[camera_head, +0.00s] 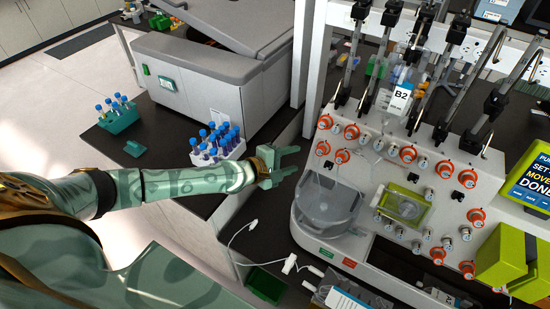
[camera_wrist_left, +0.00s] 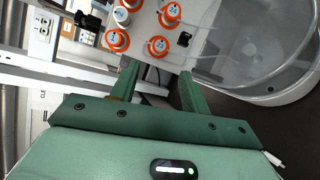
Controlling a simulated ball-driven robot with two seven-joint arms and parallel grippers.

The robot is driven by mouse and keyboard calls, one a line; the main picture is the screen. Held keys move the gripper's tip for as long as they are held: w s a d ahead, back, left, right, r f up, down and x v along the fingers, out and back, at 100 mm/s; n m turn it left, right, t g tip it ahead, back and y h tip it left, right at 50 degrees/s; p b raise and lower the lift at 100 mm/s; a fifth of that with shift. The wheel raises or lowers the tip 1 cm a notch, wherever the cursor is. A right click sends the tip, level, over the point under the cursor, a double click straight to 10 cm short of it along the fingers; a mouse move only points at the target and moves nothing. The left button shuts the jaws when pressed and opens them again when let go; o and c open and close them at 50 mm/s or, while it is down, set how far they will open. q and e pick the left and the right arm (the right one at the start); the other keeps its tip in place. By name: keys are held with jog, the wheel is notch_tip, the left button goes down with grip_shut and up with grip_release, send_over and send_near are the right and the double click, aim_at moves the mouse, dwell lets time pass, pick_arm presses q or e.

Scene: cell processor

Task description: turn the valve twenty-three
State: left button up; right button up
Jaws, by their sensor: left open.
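The cell processor (camera_head: 450,150) has a pale front panel with several small numbered round valves. Some have orange rings, such as one at the panel's left (camera_head: 342,156); others are plain white. The numbers are too small to read surely, so I cannot tell which is valve twenty-three. My left gripper (camera_head: 293,160) is open and empty, left of the panel and apart from the valves. In the left wrist view its fingers (camera_wrist_left: 158,73) point toward a cluster of orange-ringed valves (camera_wrist_left: 158,46), with a white one (camera_wrist_left: 122,15) beside them.
A clear round bowl (camera_head: 328,200) sits at the machine's lower left. A rack of blue-capped tubes (camera_head: 218,150) stands just left of my left gripper. A grey centrifuge (camera_head: 215,75) is behind. Black clamps on rods (camera_head: 415,65) rise above the panel. A white cable (camera_head: 245,232) lies below.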

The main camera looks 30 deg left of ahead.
pick_arm(q)
jog(key=v, duration=0.6)
